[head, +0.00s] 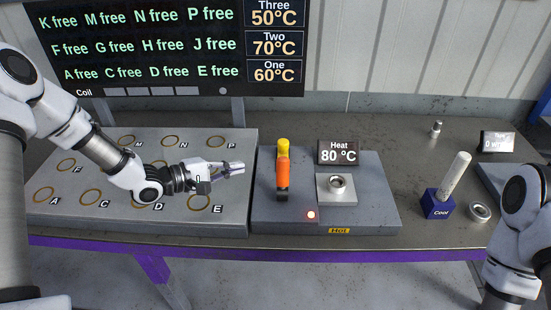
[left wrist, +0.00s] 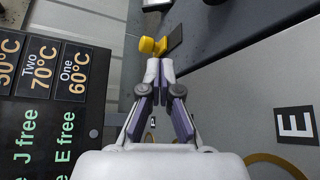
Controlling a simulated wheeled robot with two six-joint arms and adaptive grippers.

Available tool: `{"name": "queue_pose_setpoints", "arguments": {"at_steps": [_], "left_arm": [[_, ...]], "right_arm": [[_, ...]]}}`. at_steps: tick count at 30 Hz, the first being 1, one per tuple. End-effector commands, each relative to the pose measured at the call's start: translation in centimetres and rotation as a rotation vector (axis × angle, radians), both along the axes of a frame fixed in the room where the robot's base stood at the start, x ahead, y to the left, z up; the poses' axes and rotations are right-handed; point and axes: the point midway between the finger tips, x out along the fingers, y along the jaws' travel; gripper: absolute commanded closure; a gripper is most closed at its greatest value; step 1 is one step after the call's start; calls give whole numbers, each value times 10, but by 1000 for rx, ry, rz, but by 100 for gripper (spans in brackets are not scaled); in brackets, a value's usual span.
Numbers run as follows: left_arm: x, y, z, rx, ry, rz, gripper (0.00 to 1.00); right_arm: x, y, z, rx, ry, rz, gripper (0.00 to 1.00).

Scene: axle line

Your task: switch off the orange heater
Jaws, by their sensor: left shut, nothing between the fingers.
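The heater (head: 375,212) is a grey box on the bench with an orange lever (head: 283,172) at its left. A yellow end piece (head: 283,146) shows behind the lever, and yellow parts show ahead of my fingers in the left wrist view (left wrist: 147,45).
A metal ring (head: 337,183) sits on the heater's light plate. The lettered plate (head: 75,150) with gold rings lies left. A blue "Cool" block (head: 439,205) with a pale rod, a loose ring (head: 479,212) and a small metal part (head: 437,128) stand right.

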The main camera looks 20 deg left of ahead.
Motion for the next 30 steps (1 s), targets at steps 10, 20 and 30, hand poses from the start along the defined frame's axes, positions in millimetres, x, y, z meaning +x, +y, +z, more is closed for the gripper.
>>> {"name": "queue_pose_setpoints", "arguments": {"at_steps": [10,20,30], "left_arm": [[9,-8,-3,6,3,-3,100],[56,-54,-19,5,1,-7,100],[45,-83,-7,0,1,0,100]], "right_arm": [[0,0,1,0,1,0,60],[0,0,13,0,1,0,60],[0,0,37,0,0,0,60]]}}
